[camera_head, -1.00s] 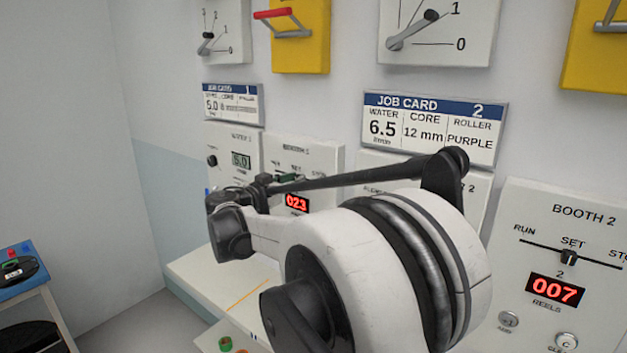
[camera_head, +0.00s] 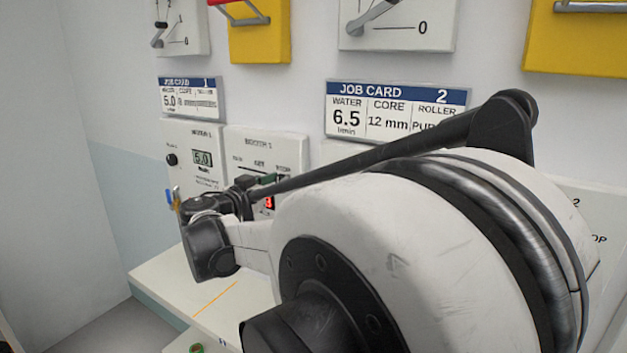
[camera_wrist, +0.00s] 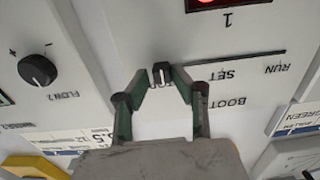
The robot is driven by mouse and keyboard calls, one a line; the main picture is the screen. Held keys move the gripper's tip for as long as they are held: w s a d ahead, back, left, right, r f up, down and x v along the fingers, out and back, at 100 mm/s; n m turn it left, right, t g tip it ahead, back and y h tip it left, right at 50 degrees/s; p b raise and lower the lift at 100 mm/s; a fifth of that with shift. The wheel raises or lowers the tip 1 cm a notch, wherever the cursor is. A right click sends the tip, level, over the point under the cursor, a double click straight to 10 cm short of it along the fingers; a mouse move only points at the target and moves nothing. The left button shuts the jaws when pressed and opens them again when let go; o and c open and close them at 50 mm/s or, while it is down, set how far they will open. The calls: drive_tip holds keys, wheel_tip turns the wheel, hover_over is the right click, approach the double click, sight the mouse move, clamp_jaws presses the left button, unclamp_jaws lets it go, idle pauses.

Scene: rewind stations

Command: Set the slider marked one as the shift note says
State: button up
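The booth 1 panel (camera_head: 252,145) carries the slider marked one. In the wrist view, which is upside down, the slider's black knob (camera_wrist: 161,73) sits at the STOP end of its slot, away from SET and RUN. My gripper (camera_wrist: 160,74) has a green finger on each side of the knob. Narrow gaps seem to separate the fingertips from it, so it looks open around the knob. In the head view my gripper (camera_head: 268,181) is at the panel's right side, partly behind my arm. No shift note shows.
Job card 1 (camera_head: 191,97) hangs above the water 1 panel (camera_head: 190,155); job card 2 (camera_head: 393,106) is to its right. A dark flow knob (camera_wrist: 37,70) lies beside the booth panel in the wrist view. A pale ledge (camera_head: 165,278) runs below.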

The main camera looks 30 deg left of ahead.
drive_tip(key=shift+o, duration=1.4)
drive_tip(key=shift+d, duration=0.1)
drive_tip(key=s+a, duration=0.1)
drive_tip(key=s, duration=1.1)
drive_tip(key=shift+w, duration=0.15)
